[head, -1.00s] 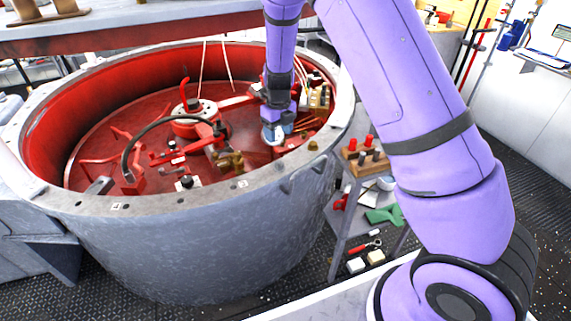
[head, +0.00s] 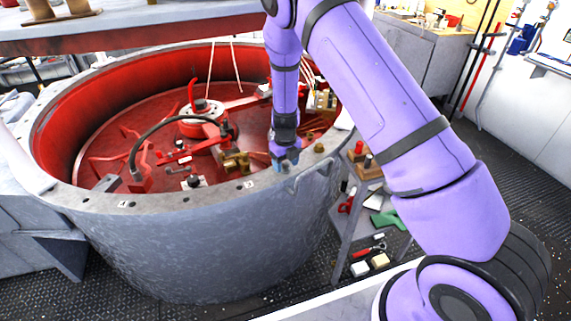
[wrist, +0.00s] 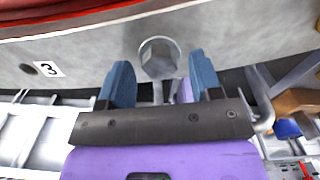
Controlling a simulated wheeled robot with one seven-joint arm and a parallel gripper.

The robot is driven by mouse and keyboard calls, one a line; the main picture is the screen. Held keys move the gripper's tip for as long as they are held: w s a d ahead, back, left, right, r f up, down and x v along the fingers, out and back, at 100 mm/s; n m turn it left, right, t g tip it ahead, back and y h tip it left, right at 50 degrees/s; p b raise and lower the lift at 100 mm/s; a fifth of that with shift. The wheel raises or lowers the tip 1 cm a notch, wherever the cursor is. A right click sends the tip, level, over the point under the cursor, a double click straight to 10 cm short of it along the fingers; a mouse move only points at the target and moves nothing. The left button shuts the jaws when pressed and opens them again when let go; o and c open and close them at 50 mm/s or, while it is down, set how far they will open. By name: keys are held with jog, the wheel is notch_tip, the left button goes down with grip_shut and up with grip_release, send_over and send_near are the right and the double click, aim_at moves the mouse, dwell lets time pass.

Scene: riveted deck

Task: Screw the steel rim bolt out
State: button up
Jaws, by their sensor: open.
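The steel rim bolt (wrist: 159,57) shows its hex head on the grey tub rim (wrist: 90,58) in the wrist view. It lies in line with the gap between my fingertips, near their ends, and no finger is seen touching it. My gripper (wrist: 160,75) has two blue fingers spread apart with nothing gripped. In the head view my gripper (head: 285,164) is over the front right of the rim (head: 215,192) and hides the bolt there.
A label "3" (wrist: 48,68) and an empty hole (wrist: 28,69) are left of the bolt. A brass-coloured bolt (head: 319,147) stands on the rim to the right. Red fittings and a black hose (head: 150,128) fill the tub. A small stand (head: 366,166) is beside it.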

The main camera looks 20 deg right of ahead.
jog(key=shift+f, duration=0.2)
jog(key=c, duration=0.9)
jog(key=shift+c, duration=0.2)
